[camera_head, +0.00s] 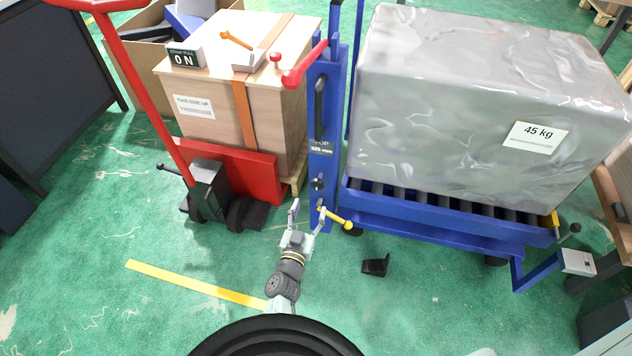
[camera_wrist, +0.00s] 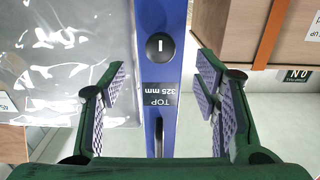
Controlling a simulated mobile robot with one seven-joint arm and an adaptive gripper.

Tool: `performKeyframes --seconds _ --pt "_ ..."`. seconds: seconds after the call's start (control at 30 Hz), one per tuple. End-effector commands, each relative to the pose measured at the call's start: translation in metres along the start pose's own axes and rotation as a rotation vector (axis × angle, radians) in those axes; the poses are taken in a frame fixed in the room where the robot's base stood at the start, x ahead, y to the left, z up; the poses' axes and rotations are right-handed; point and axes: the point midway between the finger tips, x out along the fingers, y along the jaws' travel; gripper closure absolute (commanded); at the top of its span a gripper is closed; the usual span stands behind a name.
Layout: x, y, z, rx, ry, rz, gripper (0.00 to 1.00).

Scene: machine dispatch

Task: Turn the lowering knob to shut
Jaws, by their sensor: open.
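The knob (camera_head: 317,184) is small, round and black, on the front of the blue lift post (camera_head: 322,110), below the "TOP 325 mm" label (camera_head: 321,148). In the wrist view, which is upside down, the knob (camera_wrist: 160,46) shows a white mark running roughly up and down the picture. The label (camera_wrist: 160,95) also shows there. My gripper (camera_head: 308,209) is open and empty, low in front of the post. In the wrist view its fingers (camera_wrist: 160,102) appear on either side of the post, with the knob between and beyond them. No contact with the knob shows.
A yellow-handled lever (camera_head: 335,217) sticks out at the post's foot, close to my gripper. A wrapped 45 kg load (camera_head: 470,100) rests on the blue roller lift. A wooden crate (camera_head: 215,110) and red pallet truck (camera_head: 245,178) stand left. Floor in front is mostly clear, except a black pedal-like piece (camera_head: 375,266).

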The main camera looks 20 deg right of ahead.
Motion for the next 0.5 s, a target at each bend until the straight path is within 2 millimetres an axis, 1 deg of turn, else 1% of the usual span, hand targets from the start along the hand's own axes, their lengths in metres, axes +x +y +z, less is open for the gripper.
performKeyframes --seconds 0.17,0.3,0.5 --pt "0.028 0.002 -0.004 -0.004 0.004 -0.001 0.44" --pt "0.055 0.002 -0.005 -0.004 0.004 -0.002 0.44" --pt "0.084 -0.001 -0.003 -0.004 0.004 -0.006 0.44"
